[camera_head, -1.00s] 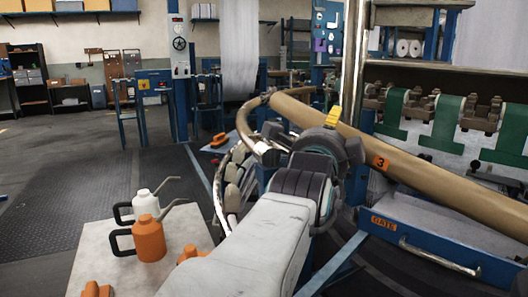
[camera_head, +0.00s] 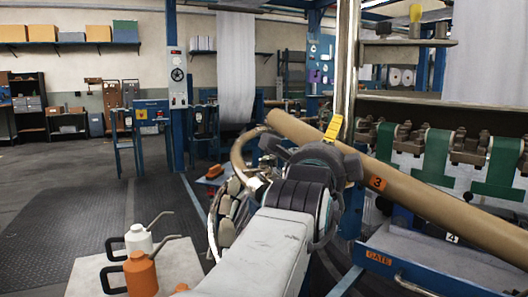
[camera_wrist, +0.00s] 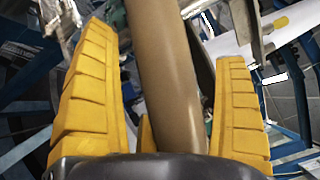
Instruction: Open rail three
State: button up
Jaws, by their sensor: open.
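Rail three is a long tan tube (camera_head: 430,207) with an orange tag marked 3 (camera_head: 377,183). It slants from the upper middle down to the right edge in the head view. My gripper (camera_head: 335,128) is at the rail's left part, and only a yellow fingertip shows there clearly, the rest hidden by my wrist. In the wrist view the gripper (camera_wrist: 165,105) has its yellow fingers apart, with the tan rail (camera_wrist: 165,60) running between them. Gaps show on both sides of the rail. It lies nearer the right finger at the bottom.
A blue panel with an orange GATE label (camera_head: 378,258) and chrome handle (camera_head: 415,288) lies below the rail. A chrome post (camera_head: 345,75) rises behind my gripper. A white can (camera_head: 138,240) and orange can (camera_head: 140,273) stand at lower left. Open floor lies left.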

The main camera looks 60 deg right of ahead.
jog(key=s+a, duration=0.2)
jog(key=a, duration=1)
jog(key=shift+f, duration=0.2)
jog(key=shift+d, duration=0.1)
dwell(0.6)
